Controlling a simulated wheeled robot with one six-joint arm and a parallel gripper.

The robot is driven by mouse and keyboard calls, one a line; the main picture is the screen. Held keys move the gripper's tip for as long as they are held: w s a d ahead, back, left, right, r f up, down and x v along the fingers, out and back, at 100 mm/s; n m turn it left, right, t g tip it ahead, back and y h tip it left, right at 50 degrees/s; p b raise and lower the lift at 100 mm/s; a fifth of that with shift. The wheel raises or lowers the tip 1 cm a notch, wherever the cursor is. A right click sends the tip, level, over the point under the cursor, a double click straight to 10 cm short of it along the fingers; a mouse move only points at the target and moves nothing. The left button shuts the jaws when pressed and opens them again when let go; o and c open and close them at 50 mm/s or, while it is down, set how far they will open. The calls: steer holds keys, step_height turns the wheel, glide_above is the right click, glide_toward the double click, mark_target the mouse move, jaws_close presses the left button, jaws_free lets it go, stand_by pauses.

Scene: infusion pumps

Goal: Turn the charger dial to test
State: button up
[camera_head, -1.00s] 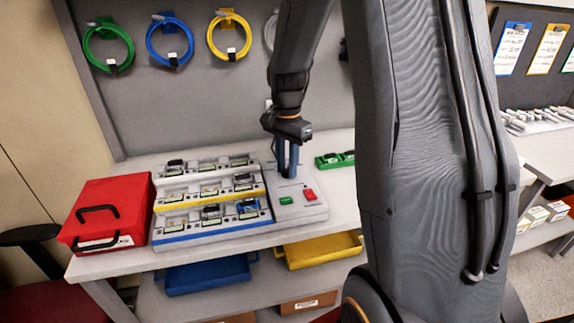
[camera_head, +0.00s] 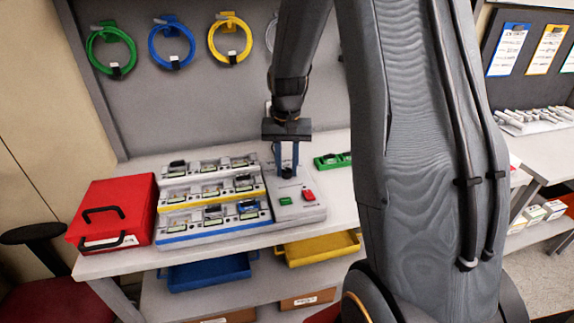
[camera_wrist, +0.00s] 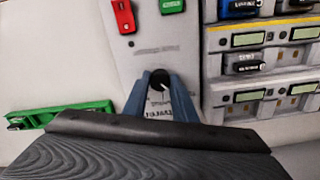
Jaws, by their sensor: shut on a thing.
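The charger (camera_head: 210,222) is a stepped grey rack with blue and yellow edge strips and a grey control panel (camera_head: 312,211) at its right. The dial (camera_wrist: 160,79) is a round black knob with a white pointer mark, on the panel. My gripper (camera_head: 286,171) points down over the panel. Its blue fingers are shut on the dial, one on each side, as the wrist view shows (camera_wrist: 160,88). Lettering lies on the panel around the dial, partly hidden by the fingers and too blurred to read.
A green button (camera_head: 285,201) and a red switch (camera_head: 308,195) sit on the panel close to the dial. A green tray (camera_head: 333,160) lies to its right. A red case (camera_head: 112,212) stands left of the charger. Blue (camera_head: 207,274) and yellow (camera_head: 318,249) bins are below.

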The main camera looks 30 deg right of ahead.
mark_target(287, 170)
steer(key=shift+n, duration=0.6)
steer(key=o, duration=1)
steer(key=shift+o, duration=0.2)
steer(key=shift+r+b, duration=0.95)
steer(key=shift+r, duration=3)
